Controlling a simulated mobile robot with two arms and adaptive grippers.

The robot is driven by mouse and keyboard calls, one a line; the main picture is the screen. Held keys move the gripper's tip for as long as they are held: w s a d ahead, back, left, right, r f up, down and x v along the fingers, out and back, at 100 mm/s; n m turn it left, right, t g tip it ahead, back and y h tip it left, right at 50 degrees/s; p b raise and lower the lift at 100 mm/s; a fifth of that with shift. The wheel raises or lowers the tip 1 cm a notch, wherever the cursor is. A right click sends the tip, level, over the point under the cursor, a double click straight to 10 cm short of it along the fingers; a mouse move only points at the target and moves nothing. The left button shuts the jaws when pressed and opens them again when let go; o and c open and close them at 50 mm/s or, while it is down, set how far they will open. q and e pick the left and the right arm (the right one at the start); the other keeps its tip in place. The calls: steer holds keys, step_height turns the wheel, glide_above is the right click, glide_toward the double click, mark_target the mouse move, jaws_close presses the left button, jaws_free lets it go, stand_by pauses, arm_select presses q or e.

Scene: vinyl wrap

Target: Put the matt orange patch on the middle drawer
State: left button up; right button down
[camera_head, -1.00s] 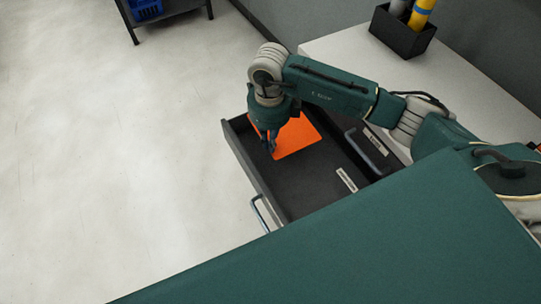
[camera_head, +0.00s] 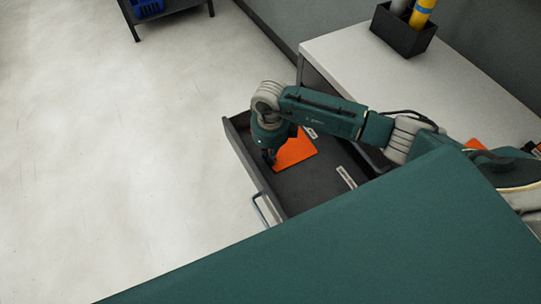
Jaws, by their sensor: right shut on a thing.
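The matt orange patch (camera_head: 297,152) is a flat orange sheet at the far end of an open dark drawer (camera_head: 300,195). My right gripper (camera_head: 269,158) points down at the patch's left edge, near the drawer's front wall, and is shut on the patch. The fingertips are small and partly dark against the drawer. Part of the patch is hidden by the gripper and wrist. I cannot tell whether the patch touches the drawer floor. My left gripper is not in view.
The drawer has a metal handle (camera_head: 262,209) and light labels inside. A pale worktop (camera_head: 370,75) with a black holder (camera_head: 402,33) of tubes is behind my arm. Another orange piece (camera_head: 474,143) shows on the worktop. Open floor (camera_head: 120,150) lies left.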

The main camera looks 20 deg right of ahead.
steer(key=c, duration=1.9)
jaws_free()
steer(key=shift+f, duration=0.1)
steer(key=shift+r+p, duration=0.3)
steer(key=shift+w+r, duration=0.1)
steer(key=shift+r, duration=0.25)
step_height(320, 180, up, 11)
steer(key=shift+r+b, duration=0.1)
steer(key=shift+b, duration=0.8)
